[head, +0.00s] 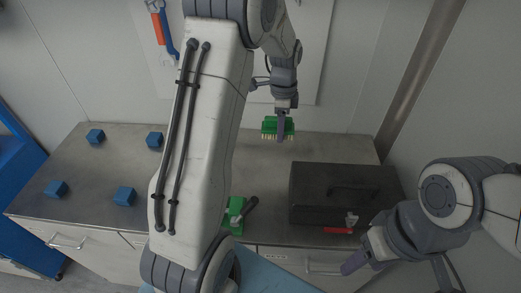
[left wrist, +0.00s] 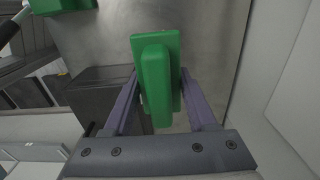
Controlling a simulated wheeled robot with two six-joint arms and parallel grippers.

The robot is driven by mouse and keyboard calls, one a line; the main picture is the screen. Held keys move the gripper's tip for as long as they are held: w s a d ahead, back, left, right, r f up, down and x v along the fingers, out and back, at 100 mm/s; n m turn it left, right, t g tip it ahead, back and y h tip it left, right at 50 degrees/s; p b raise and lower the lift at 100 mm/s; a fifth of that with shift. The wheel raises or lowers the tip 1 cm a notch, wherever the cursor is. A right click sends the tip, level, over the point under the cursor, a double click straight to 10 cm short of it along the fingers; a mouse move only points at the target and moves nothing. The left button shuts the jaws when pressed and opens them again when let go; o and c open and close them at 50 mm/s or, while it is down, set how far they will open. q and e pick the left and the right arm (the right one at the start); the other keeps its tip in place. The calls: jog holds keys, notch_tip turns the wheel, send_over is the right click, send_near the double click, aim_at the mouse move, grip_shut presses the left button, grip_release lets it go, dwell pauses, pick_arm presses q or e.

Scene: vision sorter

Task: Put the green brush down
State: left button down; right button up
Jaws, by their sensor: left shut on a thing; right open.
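The green brush (head: 278,126) is held in my left gripper (head: 281,130) over the back of the grey bench, bristles pointing down. In the left wrist view the green brush (left wrist: 156,75) sits between the two purple fingers of my left gripper (left wrist: 158,95), which are shut on it. I cannot tell exactly how far it is above the bench top (head: 120,165). My right gripper (head: 352,262) is at the lower right of the head view, open and empty, near the front edge by the black toolbox.
A black toolbox (head: 318,190) stands on the right of the bench. Another green object (head: 236,212) with a black handle lies at the front, partly hidden by my arm. Several blue cubes (head: 125,196) are spread on the left. A red-handled tool (head: 338,230) is by the toolbox.

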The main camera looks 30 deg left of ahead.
pick_arm(q)
notch_tip(320, 180, down, 5)
jog(key=b, duration=0.4)
pick_arm(e)
notch_tip(320, 180, down, 5)
pick_arm(q)
jog(key=p, duration=0.4)
send_over(259, 149)
notch_tip(259, 149, down, 7)
jog(key=shift+f, duration=0.1)
notch_tip(259, 149, down, 4)
jog(key=shift+r+p, duration=0.1)
jog(key=shift+p, duration=0.6)
pick_arm(e)
jog(key=r, duration=0.5)
jog(key=shift+w+a+r, duration=0.1)
jog(key=shift+w+r, duration=0.05)
jog(key=shift+w, duration=0.1)
